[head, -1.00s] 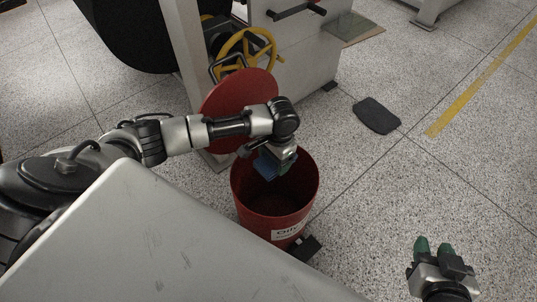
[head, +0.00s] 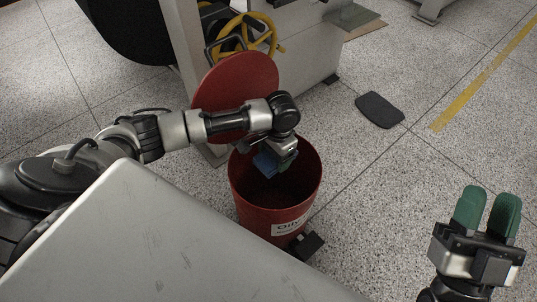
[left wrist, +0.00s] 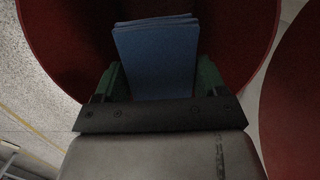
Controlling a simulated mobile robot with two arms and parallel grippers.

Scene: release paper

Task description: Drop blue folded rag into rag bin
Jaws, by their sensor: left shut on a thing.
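The red rag bin (head: 262,215) stands on the floor with its round red lid (head: 238,85) raised behind it. My left gripper (head: 276,162) points down at the bin's mouth and is shut on the blue folded rag (head: 264,164). In the left wrist view, the rag (left wrist: 157,55) sits between the two green fingers, with the bin's red inner wall (left wrist: 70,50) around it. The bin's floor is dark and hard to make out. My right gripper (head: 487,212) is at the lower right, its two green fingers apart and nothing between them.
A grey panel or table top (head: 150,240) fills the lower left, close to the bin. A machine with a yellow handwheel (head: 258,35) stands behind the lid. A dark pedal (head: 306,244) is at the bin's foot. A black mat (head: 380,110) lies on otherwise open floor to the right.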

